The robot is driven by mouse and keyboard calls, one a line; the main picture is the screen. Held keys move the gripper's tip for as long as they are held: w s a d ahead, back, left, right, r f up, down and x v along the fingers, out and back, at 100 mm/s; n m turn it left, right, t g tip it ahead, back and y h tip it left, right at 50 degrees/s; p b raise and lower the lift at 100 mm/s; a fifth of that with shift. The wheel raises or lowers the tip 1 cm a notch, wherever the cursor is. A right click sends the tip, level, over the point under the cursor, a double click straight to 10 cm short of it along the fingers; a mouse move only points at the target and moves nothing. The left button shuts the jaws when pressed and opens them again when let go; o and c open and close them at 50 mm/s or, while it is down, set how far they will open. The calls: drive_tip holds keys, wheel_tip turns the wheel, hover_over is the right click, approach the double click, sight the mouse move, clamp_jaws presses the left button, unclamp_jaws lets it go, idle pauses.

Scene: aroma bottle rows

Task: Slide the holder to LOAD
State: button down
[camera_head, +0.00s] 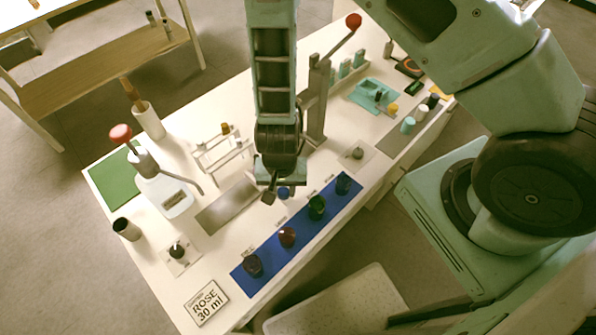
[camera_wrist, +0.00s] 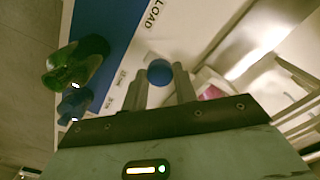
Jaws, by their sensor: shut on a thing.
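My gripper (camera_head: 275,192) reaches down over the white table, just behind the blue mat. In the wrist view its two fingers (camera_wrist: 161,84) are shut around a round blue knob (camera_wrist: 159,72), which appears to be the holder's. The knob also shows beside the fingers in the head view (camera_head: 284,192). The rest of the holder is hidden or too small to make out. The LOAD lettering (camera_wrist: 151,16) is printed on the white strip ahead of the knob in the wrist view, apart from it. Smaller lettering beside the fingers is hard to read.
A metal plate (camera_head: 228,206) lies left of my gripper. A lever press (camera_head: 316,110) stands behind. A sign reads ROSE 30 ml (camera_head: 207,302).

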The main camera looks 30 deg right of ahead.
drive_tip(key=a, duration=0.2)
drive_tip(key=s+a+p, duration=0.1)
drive_tip(key=a, duration=0.1)
drive_tip(key=shift+s+a, duration=0.2)
drive_tip(key=c, duration=1.1)
unclamp_jaws()
wheel_tip(320, 180, up, 17)
drive_tip(key=p, duration=0.5)
drive_tip(key=shift+r, duration=0.2)
